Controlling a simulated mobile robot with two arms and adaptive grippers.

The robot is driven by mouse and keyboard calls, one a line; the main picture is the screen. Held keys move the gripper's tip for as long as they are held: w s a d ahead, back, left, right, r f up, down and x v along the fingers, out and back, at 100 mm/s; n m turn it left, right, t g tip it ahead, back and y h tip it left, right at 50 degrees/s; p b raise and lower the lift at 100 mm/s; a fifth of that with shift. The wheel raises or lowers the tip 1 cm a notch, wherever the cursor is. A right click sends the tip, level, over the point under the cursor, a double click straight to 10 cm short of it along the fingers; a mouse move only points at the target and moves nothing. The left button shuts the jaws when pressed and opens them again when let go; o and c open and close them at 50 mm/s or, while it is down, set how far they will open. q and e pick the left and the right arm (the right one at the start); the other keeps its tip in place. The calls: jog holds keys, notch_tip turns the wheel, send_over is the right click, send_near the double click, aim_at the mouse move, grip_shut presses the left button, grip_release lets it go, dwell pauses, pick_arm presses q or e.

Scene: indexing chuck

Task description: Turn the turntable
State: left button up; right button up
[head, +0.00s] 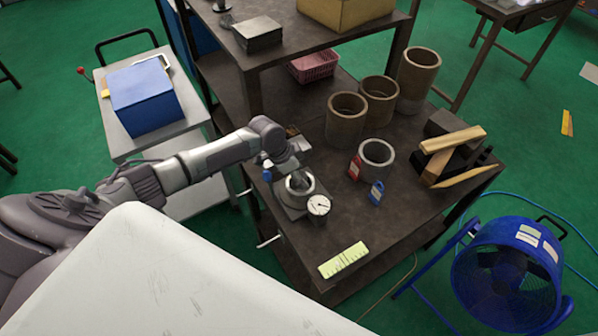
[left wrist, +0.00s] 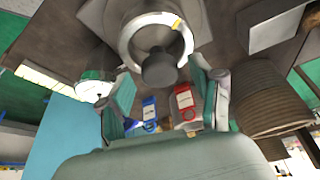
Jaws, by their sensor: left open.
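The turntable (head: 308,190) is a round metal chuck on a square grey base on the dark workbench. In the left wrist view its pale ring (left wrist: 131,43) shows at the top, with a dark round knob or post (left wrist: 160,70) in front of it. My left gripper (head: 292,172) is over the turntable in the head view and hides part of it. In the left wrist view its fingers (left wrist: 163,88) are spread, with the dark knob between or just beyond their tips; I cannot tell whether they touch it. My right gripper is not in view.
A dial gauge (head: 318,205) stands right beside the turntable. Red (head: 355,168) and blue (head: 376,193) tags, a grey ring (head: 377,153) and brown cylinders (head: 346,120) are to its right. A yellow-green scale (head: 343,260) lies near the front edge. A raised shelf (head: 290,45) overhangs the back.

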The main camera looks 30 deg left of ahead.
pick_arm(q)
jog(key=shift+f, duration=0.15)
jog(key=c, duration=1.1)
jog(key=shift+w+f+m+h+b, duration=0.1)
jog(key=shift+f+m+h+b, duration=0.15)
jog(key=shift+m+b, duration=0.75)
jog(key=m+g+b, duration=0.1)
jog(key=m+b, duration=0.2)
jog(key=m+g+h+b, duration=0.1)
jog(key=m+b, duration=0.1)
jog(key=b, duration=0.2)
jog(key=shift+w+m+g, duration=0.15)
jog(key=shift+m+g, duration=0.15)
jog(key=shift+m, duration=0.1)
jog(key=m+g+b, duration=0.1)
jog(key=m+b, duration=0.1)
jog(key=m, duration=0.1)
jog(key=shift+r+b, duration=0.15)
jog(key=shift+b, duration=0.15)
jog(key=shift+r+m+g+y+b, duration=0.1)
jog(key=shift+m+g+y+b, duration=0.15)
jog(key=shift+m+g+b, duration=0.6)
jog(key=shift+m+t, duration=0.25)
jog(key=shift+m, duration=0.1)
